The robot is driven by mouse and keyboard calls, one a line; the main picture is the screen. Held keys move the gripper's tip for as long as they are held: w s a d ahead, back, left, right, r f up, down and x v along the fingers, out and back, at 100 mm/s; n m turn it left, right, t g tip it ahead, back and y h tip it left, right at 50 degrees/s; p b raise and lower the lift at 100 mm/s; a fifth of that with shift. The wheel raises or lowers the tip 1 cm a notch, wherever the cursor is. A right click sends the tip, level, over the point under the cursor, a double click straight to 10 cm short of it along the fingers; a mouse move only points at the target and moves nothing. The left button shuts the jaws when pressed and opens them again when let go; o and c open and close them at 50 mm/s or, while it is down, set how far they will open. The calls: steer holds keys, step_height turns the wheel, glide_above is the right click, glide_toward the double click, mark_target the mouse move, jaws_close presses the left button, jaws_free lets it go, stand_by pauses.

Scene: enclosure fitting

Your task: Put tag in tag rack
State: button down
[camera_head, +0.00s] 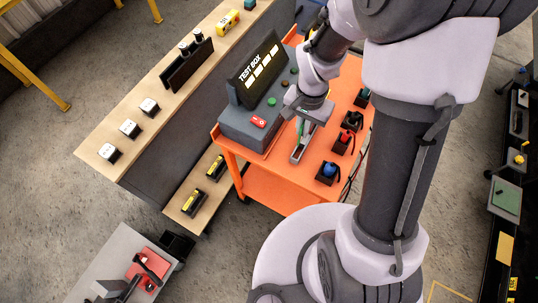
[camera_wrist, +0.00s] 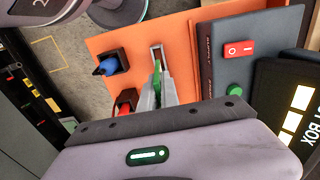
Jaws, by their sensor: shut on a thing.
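My gripper (camera_wrist: 155,92) points down over the orange cart top and is shut on a thin green piece, which looks like the tag (camera_wrist: 158,76). In the head view, my gripper (camera_head: 301,127) is beside the test box, and a sliver of green shows between its fingers. A narrow grey slotted holder, which may be the tag rack (camera_head: 298,155), lies on the cart just below the fingers. Its far end shows beyond the tag in the wrist view (camera_wrist: 157,52). The fingers hide the rest of it. I cannot tell whether the tag touches the holder.
The test box (camera_head: 249,130) with a red switch (camera_head: 258,122) stands left of my gripper. Black holders with a blue plug (camera_head: 328,170) and a red plug (camera_head: 345,138) stand to the right. A wooden bench (camera_head: 105,135) lies further left. The cart's front left corner is bare.

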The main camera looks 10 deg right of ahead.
step_height(320, 180, down, 10)
steer(key=b, duration=0.3)
steer(key=shift+d, duration=0.15)
steer(key=shift+f+b, duration=0.15)
steer(key=shift+b, duration=0.2)
steer(key=c, duration=1.6)
jaws_free()
steer(key=shift+t, duration=0.6)
steer(key=r+p, duration=0.1)
steer(key=r, duration=0.5)
steer(key=r+p, duration=0.2)
steer(key=r, duration=0.4)
steer(key=r+p, duration=0.1)
steer(key=r, duration=0.6)
steer(key=shift+s+a+p, duration=0.25)
steer(key=shift+a+p, duration=0.05)
steer(key=s+a+r+n+t+y, duration=0.2)
steer(key=s+a+r+t, duration=0.1)
steer(key=s+r, duration=0.9)
step_height(320, 180, up, 4)
steer(key=shift+s+a+f+n+t, duration=0.2)
steer(key=shift+n+t, duration=0.2)
steer(key=shift+t, duration=0.4)
